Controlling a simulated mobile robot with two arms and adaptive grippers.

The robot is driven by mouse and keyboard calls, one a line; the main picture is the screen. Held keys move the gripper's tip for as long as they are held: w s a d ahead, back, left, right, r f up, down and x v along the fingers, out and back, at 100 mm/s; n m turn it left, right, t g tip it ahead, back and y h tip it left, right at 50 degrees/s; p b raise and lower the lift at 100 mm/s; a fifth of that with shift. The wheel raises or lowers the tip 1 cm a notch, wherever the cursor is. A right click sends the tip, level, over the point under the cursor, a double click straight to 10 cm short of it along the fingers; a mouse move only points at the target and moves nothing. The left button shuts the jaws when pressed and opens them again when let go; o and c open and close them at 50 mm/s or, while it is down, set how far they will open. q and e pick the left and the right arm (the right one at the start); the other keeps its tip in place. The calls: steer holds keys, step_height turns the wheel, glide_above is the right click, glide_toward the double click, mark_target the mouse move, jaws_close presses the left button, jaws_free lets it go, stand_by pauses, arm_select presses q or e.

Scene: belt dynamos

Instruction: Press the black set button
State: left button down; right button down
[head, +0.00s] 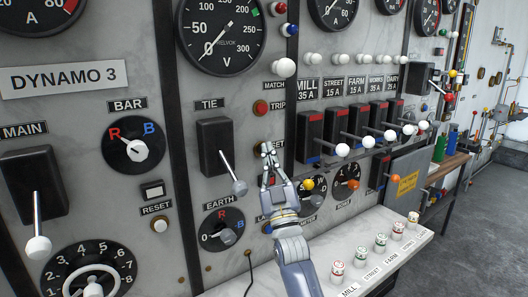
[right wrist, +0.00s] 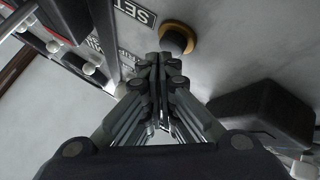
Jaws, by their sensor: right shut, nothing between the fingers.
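The black set button (right wrist: 178,40) sits in a brass ring on the marble panel in the right wrist view, beside the SET label (right wrist: 135,11). My right gripper (right wrist: 162,60) is shut and empty, its fingertips just below the button in that picture. Whether they touch it cannot be told. In the head view my right gripper (head: 268,155) points up at the panel under the red TRIP button (head: 260,107). There it covers most of the set button and part of its label. My left gripper is not in view.
The TIE lever (head: 238,187) sticks out left of my gripper. The yellow knob (head: 308,184) and EARTH dial (head: 222,228) are close by. Several feeder levers stand to the right. A white ledge (head: 395,243) with labelled plugs lies below. A dark block (right wrist: 262,112) shows right in the wrist view.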

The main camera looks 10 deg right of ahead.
steer(key=shift+w+a+b, duration=0.2)
steer(key=shift+w+b, duration=0.2)
steer(key=shift+w, duration=0.1)
stand_by(0.4)
steer(key=shift+s, duration=0.15)
steer(key=shift+s+d+p, duration=0.3)
steer(key=shift+s+p, duration=0.25)
steer(key=shift+s, duration=0.2)
steer(key=s, duration=0.1)
steer(key=s+d+p, duration=0.1)
steer(key=s, duration=0.1)
steer(key=s+p, duration=0.1)
steer(key=shift+s+d, duration=0.3)
steer(key=shift+d, duration=0.05)
stand_by(0.6)
